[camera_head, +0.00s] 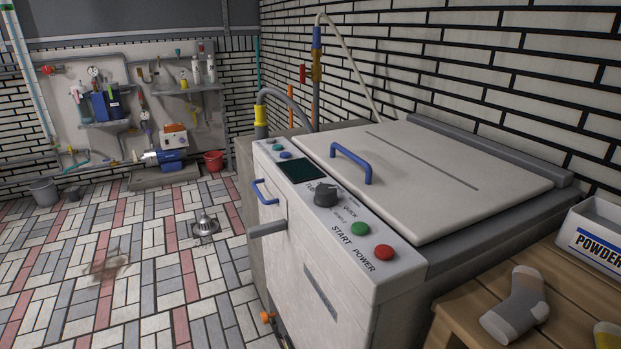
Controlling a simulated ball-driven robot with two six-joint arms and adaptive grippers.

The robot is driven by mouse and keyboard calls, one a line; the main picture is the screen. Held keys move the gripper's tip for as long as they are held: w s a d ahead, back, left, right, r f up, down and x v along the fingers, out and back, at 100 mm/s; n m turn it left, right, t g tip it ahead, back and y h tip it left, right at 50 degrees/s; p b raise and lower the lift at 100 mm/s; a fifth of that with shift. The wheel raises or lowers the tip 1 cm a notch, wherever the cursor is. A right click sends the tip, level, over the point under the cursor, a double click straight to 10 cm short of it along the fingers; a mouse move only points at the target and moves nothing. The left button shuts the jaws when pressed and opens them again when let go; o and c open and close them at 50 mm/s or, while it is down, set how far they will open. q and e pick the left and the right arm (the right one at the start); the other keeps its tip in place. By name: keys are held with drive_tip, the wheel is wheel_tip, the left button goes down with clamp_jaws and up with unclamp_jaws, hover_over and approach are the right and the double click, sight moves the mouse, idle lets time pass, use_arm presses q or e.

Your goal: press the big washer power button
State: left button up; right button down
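The big washer (330,265) stands in the middle right, a white top-loading box with its flat lid (430,180) shut. On its sloped front panel, the round red power button (383,252) sits at the right end, beside the printed word POWER. A green button (359,229) marked START is just to its left. Further left are a dark dial (326,194), a dark display (301,171) and small blue and red buttons (281,150). Neither of my grippers shows in this view.
A wooden table (460,312) at the lower right holds a grey sock (516,305) and a POWDER box (597,240). Blue handles (352,163) rise from the lid and washer front. A grey lever (267,229) sticks out left. The tiled floor (150,250) is mostly open, with a drain (205,228).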

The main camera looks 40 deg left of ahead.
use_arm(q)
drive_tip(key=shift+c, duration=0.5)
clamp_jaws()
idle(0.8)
